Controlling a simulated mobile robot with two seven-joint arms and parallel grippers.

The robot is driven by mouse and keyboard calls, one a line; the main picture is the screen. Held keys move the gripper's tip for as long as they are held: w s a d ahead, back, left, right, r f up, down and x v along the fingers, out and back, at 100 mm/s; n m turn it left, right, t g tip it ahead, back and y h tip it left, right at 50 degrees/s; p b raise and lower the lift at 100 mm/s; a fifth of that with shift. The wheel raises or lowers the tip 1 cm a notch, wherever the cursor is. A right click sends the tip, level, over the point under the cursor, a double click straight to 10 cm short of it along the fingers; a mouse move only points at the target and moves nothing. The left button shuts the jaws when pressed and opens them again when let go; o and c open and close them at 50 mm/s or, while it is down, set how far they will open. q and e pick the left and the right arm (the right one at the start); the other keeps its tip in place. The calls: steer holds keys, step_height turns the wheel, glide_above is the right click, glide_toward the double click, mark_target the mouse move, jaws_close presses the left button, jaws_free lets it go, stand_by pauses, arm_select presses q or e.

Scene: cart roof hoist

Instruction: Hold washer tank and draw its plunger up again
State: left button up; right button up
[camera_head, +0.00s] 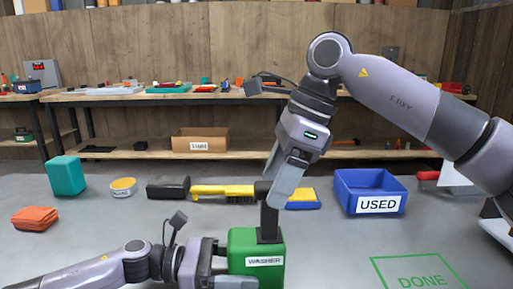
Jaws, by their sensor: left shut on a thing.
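The green washer tank (243,240), labelled WASHER, stands upright at the bottom middle of the table. Its black plunger (268,228) sticks up from the top, with a dark crosswise handle (262,189) at its upper end. My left gripper (236,268) comes in from the left and is shut on the lower part of the tank. My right gripper (280,185) reaches down from above, with its fingers at the plunger handle. One finger covers part of the handle, so I cannot tell whether it is closed on it.
A blue USED bin (345,192) stands to the right, and a green DONE outline (420,272) marks the table at the lower right.

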steer(key=v, duration=0.6)
stand_by(0.5)
